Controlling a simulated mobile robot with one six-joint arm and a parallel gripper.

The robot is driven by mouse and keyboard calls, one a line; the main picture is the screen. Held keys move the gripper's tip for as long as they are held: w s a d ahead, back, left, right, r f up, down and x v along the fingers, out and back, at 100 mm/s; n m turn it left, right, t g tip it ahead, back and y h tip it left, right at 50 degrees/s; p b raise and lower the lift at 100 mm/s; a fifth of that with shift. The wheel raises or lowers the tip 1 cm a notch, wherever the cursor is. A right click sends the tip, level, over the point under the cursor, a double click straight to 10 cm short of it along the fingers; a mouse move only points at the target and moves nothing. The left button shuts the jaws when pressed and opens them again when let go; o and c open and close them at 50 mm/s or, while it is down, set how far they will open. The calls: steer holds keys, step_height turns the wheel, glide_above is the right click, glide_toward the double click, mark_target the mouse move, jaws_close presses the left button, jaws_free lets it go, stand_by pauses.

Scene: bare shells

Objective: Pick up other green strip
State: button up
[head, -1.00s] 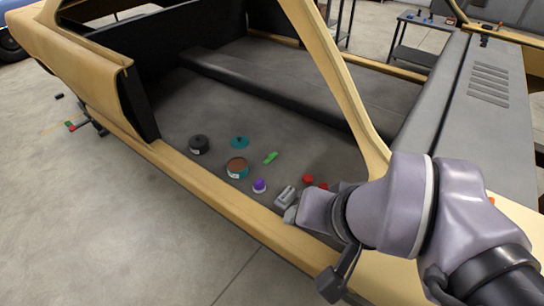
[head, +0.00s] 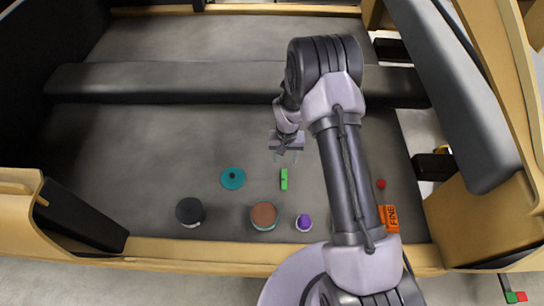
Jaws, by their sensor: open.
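A small green strip (head: 284,179) lies on the dark grey floor inside the bare car shell in the head view. It points roughly away from me. My gripper (head: 284,158) is open and empty just beyond the strip's far end, with its fingers pointing down. I cannot tell its exact height above the floor. No second green strip shows on the car floor.
A teal lid (head: 232,178) lies left of the strip. A black round container (head: 190,212), a brown-topped tin (head: 264,216) and a purple-topped item (head: 304,222) stand nearer the sill (head: 190,251). An orange label (head: 389,218) and red piece (head: 381,184) lie right. A raised ledge (head: 180,82) crosses behind.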

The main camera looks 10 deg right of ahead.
steer(key=b, duration=0.4)
glide_above(284, 183)
steer(key=f, duration=1.2)
steer(key=shift+s+d+f, duration=0.1)
steer(key=shift+s, duration=0.15)
steer(key=f+b, duration=0.2)
steer(key=f, duration=0.1)
steer(key=f+b, duration=0.1)
steer(key=f, duration=0.1)
steer(key=shift+w+f, duration=0.25)
steer(key=shift+r, duration=0.15)
steer(key=shift+c, duration=0.4)
jaws_close()
